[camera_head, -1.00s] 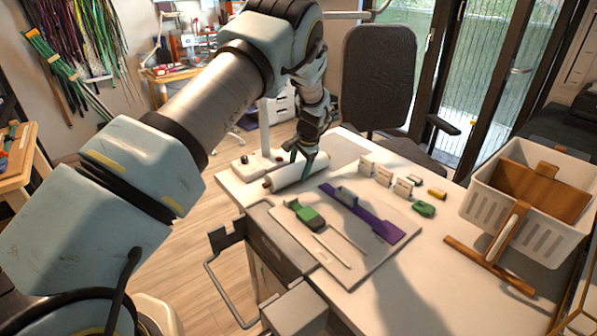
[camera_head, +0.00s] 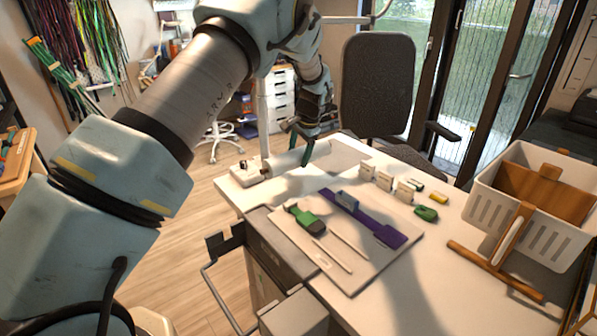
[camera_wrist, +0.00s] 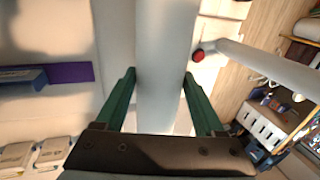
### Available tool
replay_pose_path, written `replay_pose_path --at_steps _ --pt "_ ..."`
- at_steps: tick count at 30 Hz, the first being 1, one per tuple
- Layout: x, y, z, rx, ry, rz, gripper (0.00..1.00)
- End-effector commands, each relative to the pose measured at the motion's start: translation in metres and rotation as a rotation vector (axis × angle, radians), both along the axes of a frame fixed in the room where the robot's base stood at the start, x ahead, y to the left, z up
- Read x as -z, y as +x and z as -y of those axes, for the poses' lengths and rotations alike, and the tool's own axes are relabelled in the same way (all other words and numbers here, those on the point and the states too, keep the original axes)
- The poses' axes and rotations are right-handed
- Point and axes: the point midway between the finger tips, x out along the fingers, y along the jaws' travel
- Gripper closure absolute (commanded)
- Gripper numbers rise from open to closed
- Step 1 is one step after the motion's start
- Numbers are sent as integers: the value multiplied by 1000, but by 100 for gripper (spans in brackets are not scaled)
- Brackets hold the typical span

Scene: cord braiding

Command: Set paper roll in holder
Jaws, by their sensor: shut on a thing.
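In the wrist view the roll (camera_wrist: 166,70) runs lengthwise between the two fingers of my gripper (camera_wrist: 160,78). Whether the roll clears the table is hard to tell. A wooden T-shaped stand (camera_head: 520,228) with a pale inset leans by the white basket at the right; I cannot tell whether it is the holder.
A board (camera_head: 350,275) carries a green-handled tool (camera_head: 305,218) and a purple strip (camera_head: 365,220). Several small white blocks (camera_head: 384,180) and a green piece (camera_head: 427,213) stand behind. A white slotted basket (camera_head: 555,230) is at right. A lamp base (camera_head: 243,173) sits near the roll's left end.

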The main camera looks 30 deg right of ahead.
Motion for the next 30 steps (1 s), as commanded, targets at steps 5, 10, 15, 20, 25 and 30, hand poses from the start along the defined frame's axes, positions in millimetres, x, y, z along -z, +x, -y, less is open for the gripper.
replay_pose_path --at_steps 5,10,15,20,25,30 --pt "-24 -1 -1 -8 -2 2 100" --pt "-22 -18 -16 -121 4 -1 100" --pt "-1 -59 -57 -414 8 -2 100" --pt "16 -102 -107 -750 8 -1 100" --pt "25 -145 -157 -1080 6 -1 100" --pt "28 -183 -202 -1368 5 0 100"
